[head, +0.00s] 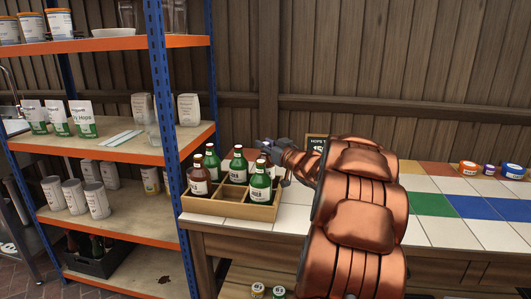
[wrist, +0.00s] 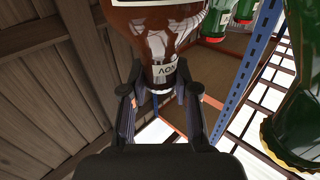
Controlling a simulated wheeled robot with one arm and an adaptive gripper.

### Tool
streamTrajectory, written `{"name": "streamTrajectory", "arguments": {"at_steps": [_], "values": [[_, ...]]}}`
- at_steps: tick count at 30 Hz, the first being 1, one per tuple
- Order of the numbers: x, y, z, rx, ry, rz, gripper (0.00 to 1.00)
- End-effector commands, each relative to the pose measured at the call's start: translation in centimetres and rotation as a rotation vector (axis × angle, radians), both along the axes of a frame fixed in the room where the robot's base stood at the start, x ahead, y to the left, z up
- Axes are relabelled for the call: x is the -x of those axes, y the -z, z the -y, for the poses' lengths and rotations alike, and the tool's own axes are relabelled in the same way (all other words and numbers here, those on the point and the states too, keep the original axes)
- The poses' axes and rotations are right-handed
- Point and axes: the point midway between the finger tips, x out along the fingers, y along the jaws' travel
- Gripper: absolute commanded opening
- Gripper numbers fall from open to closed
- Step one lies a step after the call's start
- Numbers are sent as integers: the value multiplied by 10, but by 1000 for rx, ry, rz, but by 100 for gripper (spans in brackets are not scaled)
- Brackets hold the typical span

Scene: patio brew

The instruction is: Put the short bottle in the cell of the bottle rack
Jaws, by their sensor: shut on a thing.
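My gripper (head: 270,150) is at the back right of the wooden bottle rack (head: 212,208) in the head view. In the wrist view my gripper (wrist: 160,95) is shut on the neck of a brown bottle (wrist: 150,35) with a white label. In the head view this bottle is mostly hidden behind a green bottle and my arm. I cannot tell whether its base touches the rack. The rack holds another brown bottle (head: 198,178) at front left and green bottles (head: 238,167), one (head: 260,184) at front right. A front middle cell (head: 233,195) looks empty.
The rack stands at the left end of a tiled counter (head: 440,225). A shelf unit (head: 158,90) with a blue post is close on the left. Several small jars (head: 468,168) stand at the back right. A dark sign (head: 316,143) stands behind my arm.

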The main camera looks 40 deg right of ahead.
Motion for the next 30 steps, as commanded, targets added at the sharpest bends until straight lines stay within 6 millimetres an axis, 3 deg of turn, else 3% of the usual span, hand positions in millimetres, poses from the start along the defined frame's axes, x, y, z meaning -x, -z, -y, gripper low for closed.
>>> {"name": "streamTrajectory", "arguments": {"at_steps": [3, 16, 17, 18, 23, 30], "values": [[0, 13, 0, -1, 1, 2, 0], [0, 17, 1, 1, 2, 3, 0], [0, 17, 1, 0, 1, 2, 33], [0, 17, 0, 0, 1, 2, 37], [0, 17, 1, 0, 2, 1, 53], [0, 18, 1, 0, 2, 0, 55]]}}
